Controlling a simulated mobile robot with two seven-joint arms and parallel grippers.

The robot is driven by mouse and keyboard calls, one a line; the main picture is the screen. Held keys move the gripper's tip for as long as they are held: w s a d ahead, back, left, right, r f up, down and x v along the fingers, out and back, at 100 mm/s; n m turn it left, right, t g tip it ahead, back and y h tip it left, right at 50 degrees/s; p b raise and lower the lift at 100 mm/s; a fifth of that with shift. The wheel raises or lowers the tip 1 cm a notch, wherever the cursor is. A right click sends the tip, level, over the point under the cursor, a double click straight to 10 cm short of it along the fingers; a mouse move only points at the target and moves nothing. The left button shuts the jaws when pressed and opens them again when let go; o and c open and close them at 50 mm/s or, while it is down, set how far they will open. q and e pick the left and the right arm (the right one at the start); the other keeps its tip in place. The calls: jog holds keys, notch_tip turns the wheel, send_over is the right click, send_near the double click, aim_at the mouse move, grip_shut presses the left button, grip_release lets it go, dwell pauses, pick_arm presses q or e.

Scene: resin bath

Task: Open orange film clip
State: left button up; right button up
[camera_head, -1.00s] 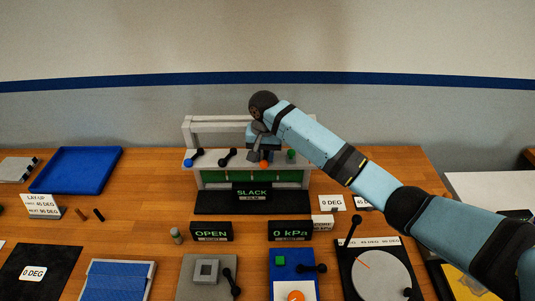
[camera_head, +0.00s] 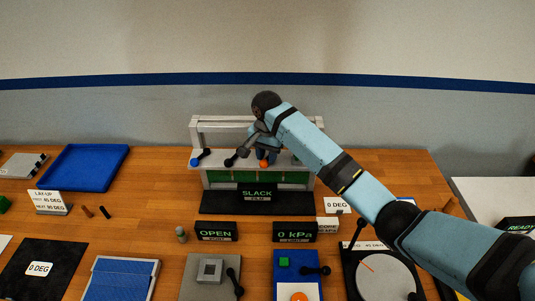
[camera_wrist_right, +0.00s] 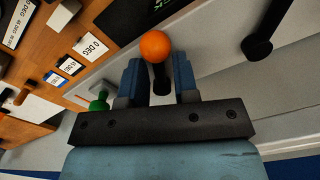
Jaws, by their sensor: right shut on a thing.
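My right gripper (camera_head: 265,150) is at the orange clip, reaching over from the right. In the right wrist view the orange knob (camera_wrist_right: 155,45) stands just beyond the fingertips, with its dark stem between the two blue fingers (camera_wrist_right: 160,80). The gripper is shut on this lever. The forearm and hand hide part of the frame's right side. My left gripper is not in view.
Signs reading OPEN (camera_head: 216,231) and 0 kPa (camera_head: 294,231) stand in front. A green knob (camera_wrist_right: 98,105) is close beside the gripper. A blue tray (camera_head: 85,165) lies at the left.

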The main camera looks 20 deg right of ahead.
aim_at(266, 158)
jog(key=shift+a, duration=0.1)
jog(key=o, duration=0.7)
jog(key=shift+r, duration=0.15)
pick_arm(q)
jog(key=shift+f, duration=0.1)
pick_arm(e)
jog(key=shift+r, duration=0.3)
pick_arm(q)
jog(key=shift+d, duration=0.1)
pick_arm(e)
notch_tip(266, 158, up, 13)
